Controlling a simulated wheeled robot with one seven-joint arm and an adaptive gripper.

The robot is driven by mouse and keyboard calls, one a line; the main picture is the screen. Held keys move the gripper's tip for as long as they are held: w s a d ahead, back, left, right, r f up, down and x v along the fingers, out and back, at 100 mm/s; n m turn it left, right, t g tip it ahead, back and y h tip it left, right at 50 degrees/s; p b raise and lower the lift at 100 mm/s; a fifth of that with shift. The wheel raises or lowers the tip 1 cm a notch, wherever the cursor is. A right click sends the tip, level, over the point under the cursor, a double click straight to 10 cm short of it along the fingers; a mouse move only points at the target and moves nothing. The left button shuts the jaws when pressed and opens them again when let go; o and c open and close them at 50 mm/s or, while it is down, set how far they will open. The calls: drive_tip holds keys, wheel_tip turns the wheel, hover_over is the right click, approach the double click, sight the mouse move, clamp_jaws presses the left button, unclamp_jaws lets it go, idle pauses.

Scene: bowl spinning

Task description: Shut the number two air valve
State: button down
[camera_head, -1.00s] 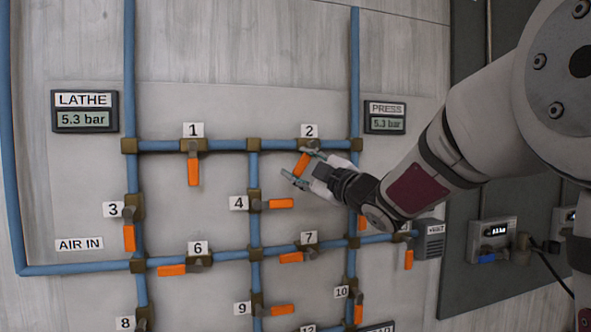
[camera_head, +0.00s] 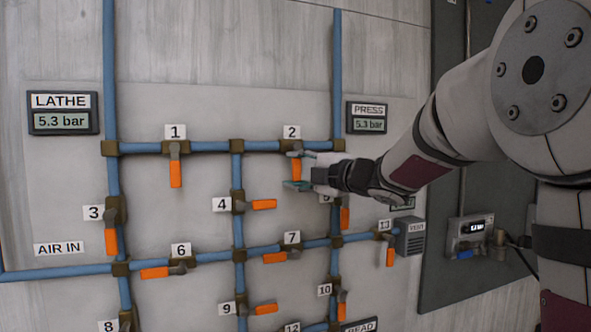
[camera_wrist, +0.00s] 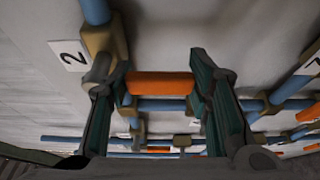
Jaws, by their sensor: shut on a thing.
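The number two air valve (camera_head: 293,146) sits on the upper horizontal blue pipe under the label "2" (camera_head: 292,132). Its orange handle (camera_head: 296,166) points down, about square to the pipe. My gripper (camera_head: 298,171) comes in from the right and is shut on this handle, one finger near the valve body and one near the handle's free end. In the wrist view the orange handle (camera_wrist: 160,84) spans the space between the two fingers. The valve body (camera_wrist: 103,42) is beside the left finger there.
Valve 1 (camera_head: 175,150) is to the left, its handle down. Valve 4 (camera_head: 239,203) is below left and valve 7 (camera_head: 292,254) below. My gripper partly covers the valve below it. The LATHE (camera_head: 62,121) and PRESS (camera_head: 367,125) gauges both read 5.3 bar.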

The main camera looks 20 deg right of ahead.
idle(0.3)
drive_tip(key=c, duration=0.8)
unclamp_jaws()
drive_tip(key=v, duration=1.2)
